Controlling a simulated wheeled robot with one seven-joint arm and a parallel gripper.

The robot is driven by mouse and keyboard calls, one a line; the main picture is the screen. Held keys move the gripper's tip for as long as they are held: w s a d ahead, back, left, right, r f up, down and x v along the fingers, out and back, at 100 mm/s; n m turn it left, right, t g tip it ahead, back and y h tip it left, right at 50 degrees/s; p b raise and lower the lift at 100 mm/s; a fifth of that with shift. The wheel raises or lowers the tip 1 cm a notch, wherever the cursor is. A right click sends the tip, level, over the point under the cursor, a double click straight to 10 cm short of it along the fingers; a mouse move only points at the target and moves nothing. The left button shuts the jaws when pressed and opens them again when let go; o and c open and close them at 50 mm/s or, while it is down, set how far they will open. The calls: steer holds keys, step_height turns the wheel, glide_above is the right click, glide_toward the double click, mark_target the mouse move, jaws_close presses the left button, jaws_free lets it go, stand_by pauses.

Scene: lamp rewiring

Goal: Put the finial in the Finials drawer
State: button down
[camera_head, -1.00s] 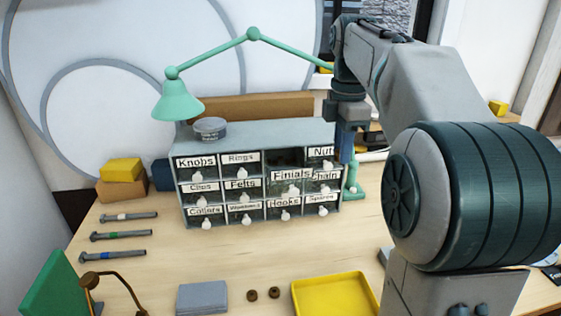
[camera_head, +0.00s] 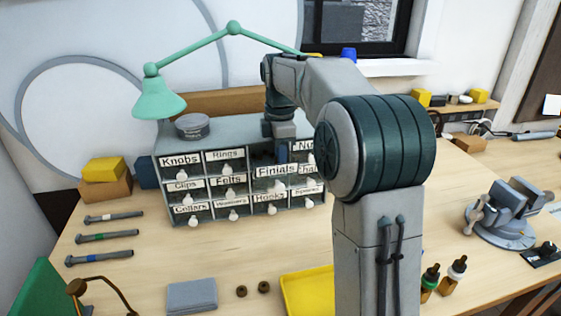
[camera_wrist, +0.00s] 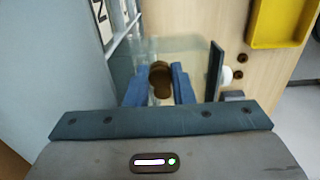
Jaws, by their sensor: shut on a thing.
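My gripper (camera_wrist: 160,88) is shut on the finial (camera_wrist: 161,74), a small brown rounded piece between two blue fingers in the wrist view. The Finials drawer (camera_head: 276,171) stands pulled out from the cabinet in the head view, its label in front of its neighbours. In the wrist view its clear wall (camera_wrist: 192,50) and dark front panel with a white knob show just beyond and right of the fingers. The gripper is over or within the open drawer; how deep the finial sits I cannot tell. In the head view my arm's end hangs down there and the finial is hidden.
The cabinet (camera_head: 170,149) has several labelled drawers with white knobs and a round tin (camera_head: 192,126) on top. A green lamp (camera_head: 159,97) arches over it. A yellow tray (camera_head: 306,291) and two brown rings (camera_head: 252,289) lie in front. A vise (camera_head: 502,215) stands at the right.

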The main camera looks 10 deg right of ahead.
steer(key=shift+f, duration=1.1)
steer(key=shift+f, duration=0.15)
steer(key=c, duration=1.5)
jaws_free()
steer(key=shift+c, duration=0.2)
step_height(320, 180, up, 12)
steer(key=p, duration=0.1)
steer(key=s+f+m+t, duration=0.1)
steer(key=s+f+m, duration=0.4)
steer(key=s, duration=0.4)
steer(key=s+f+m+t, duration=0.1)
steer(key=s+f+m, duration=0.5)
steer(key=s, duration=0.3)
steer(key=s+f+m+t, duration=0.1)
steer(key=s+f+m, duration=0.4)
steer(key=s, duration=0.5)
steer(key=shift+f+m, duration=0.2)
steer(key=shift+m, duration=0.8)
